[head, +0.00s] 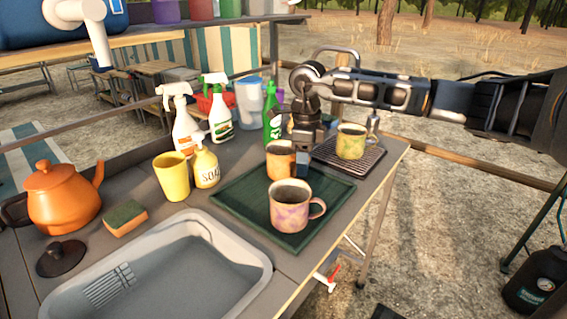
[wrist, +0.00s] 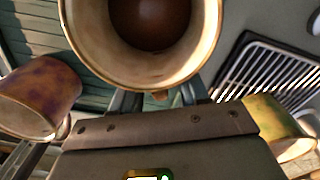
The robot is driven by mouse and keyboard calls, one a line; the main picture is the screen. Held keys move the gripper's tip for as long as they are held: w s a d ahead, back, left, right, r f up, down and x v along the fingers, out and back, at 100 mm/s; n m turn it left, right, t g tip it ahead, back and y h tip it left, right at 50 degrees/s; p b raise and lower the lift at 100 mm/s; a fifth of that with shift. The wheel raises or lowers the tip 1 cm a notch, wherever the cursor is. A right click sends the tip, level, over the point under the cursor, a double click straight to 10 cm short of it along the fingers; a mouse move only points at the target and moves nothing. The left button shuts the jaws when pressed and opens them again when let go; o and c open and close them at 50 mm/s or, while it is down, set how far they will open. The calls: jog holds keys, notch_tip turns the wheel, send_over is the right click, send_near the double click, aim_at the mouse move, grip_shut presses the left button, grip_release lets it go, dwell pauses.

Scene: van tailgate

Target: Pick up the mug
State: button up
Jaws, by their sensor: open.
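An orange-tan mug (head: 280,160) stands upright on the dark green tray (head: 230,196). A pink and purple mug (head: 289,206) stands nearer on the same tray, handle to the right. A yellow-green mug (head: 351,142) stands on a drying rack (head: 366,160). My gripper (head: 303,160) is open and points down right beside the orange-tan mug. In the wrist view, that mug's open mouth (wrist: 150,75) fills the top middle, and my finger bases show just below its rim. The fingertips are hidden, so I cannot tell whether they straddle its wall or handle.
A yellow cup (head: 172,177), a soap bottle (head: 206,167) and spray bottles (head: 186,125) stand left of the tray. A grey basin (head: 160,270), a sponge (head: 125,218) and an orange kettle (head: 62,198) lie nearer. The counter's right edge is close to the rack.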

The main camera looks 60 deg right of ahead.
jog(key=shift+c, duration=0.3)
grip_shut()
jog(key=shift+r, duration=0.15)
